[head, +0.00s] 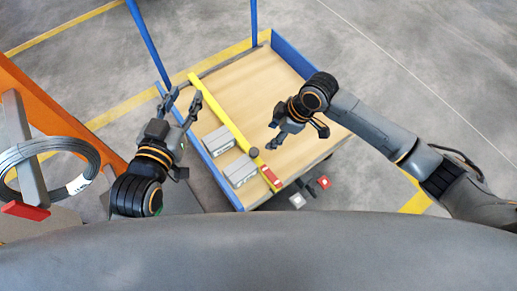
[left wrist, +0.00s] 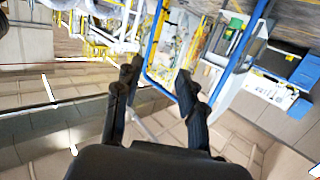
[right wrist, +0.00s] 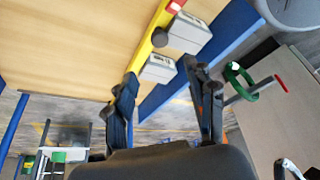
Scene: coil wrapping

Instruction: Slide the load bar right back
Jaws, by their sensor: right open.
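The yellow load bar (head: 225,120) lies across the tan deck of the cart, with a dark round knob (head: 254,152) and a red end (head: 271,177) toward me. In the right wrist view the bar (right wrist: 148,50) runs up past the knob (right wrist: 160,38). Two grey boxes (head: 218,140) (head: 241,170) stand left of the bar. My right gripper (head: 297,138) is open, right of the bar and apart from it; its open fingers show in the right wrist view (right wrist: 160,88). My left gripper (head: 185,95) is open and empty, near the cart's left edge.
The cart deck (head: 265,85) is bare right of the bar. A blue wall (head: 290,55) edges its far right. Blue posts (head: 148,42) rise at the far and left sides. A wire coil (head: 48,155) hangs on an orange frame (head: 45,105) at left.

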